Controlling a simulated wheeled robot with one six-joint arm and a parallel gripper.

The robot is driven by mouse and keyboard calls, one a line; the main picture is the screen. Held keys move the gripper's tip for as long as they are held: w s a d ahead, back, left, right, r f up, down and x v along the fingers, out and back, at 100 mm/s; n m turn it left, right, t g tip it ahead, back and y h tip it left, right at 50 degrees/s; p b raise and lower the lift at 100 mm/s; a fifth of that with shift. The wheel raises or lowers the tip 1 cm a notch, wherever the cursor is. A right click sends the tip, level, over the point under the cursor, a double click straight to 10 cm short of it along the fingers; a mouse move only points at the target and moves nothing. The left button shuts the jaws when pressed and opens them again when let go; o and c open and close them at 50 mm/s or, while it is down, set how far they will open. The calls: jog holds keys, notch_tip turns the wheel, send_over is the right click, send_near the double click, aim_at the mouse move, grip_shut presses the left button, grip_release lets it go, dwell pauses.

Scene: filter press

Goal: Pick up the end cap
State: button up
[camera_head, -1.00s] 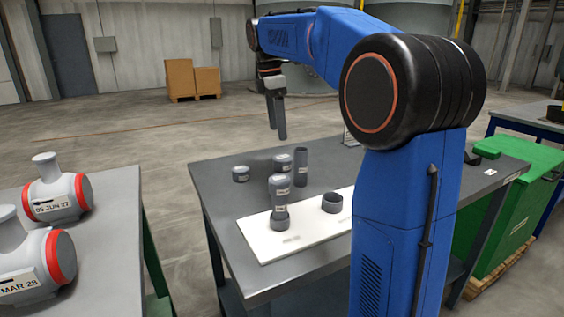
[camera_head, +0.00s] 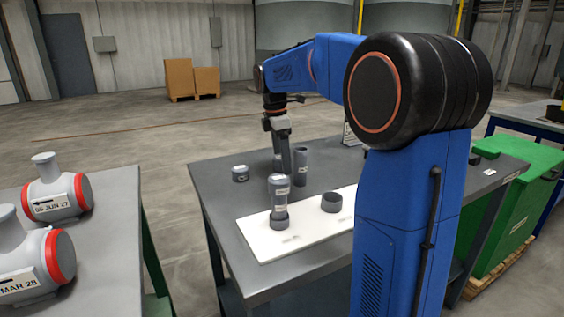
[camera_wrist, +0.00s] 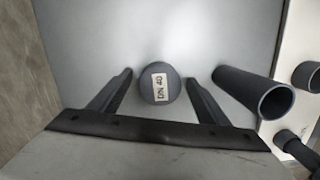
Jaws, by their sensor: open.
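A round grey piece with a "DN 40" label, which looks like the end cap (camera_wrist: 160,83), stands on the table between my open fingers in the wrist view. There is a gap on each side of it. In the head view this end cap (camera_head: 277,160) is partly hidden by my gripper (camera_head: 286,168), which reaches down over it. My gripper (camera_wrist: 159,88) holds nothing. A short dark cap-like piece (camera_head: 240,174) stands on the table to the left; I cannot tell its exact kind.
A tube (camera_head: 301,168) stands close beside the gripper, also in the wrist view (camera_wrist: 250,92). A white board (camera_head: 262,241) bears a labelled upright fitting (camera_head: 279,193) and a ring (camera_head: 331,203). Another table (camera_head: 115,235) with valve-like bodies stands left. A green bin (camera_head: 515,200) is right.

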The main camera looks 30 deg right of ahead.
jog(key=shift+c, duration=0.3)
jog(key=c, duration=1.2)
jog(key=shift+o, duration=0.2)
jog(key=shift+r, duration=0.1)
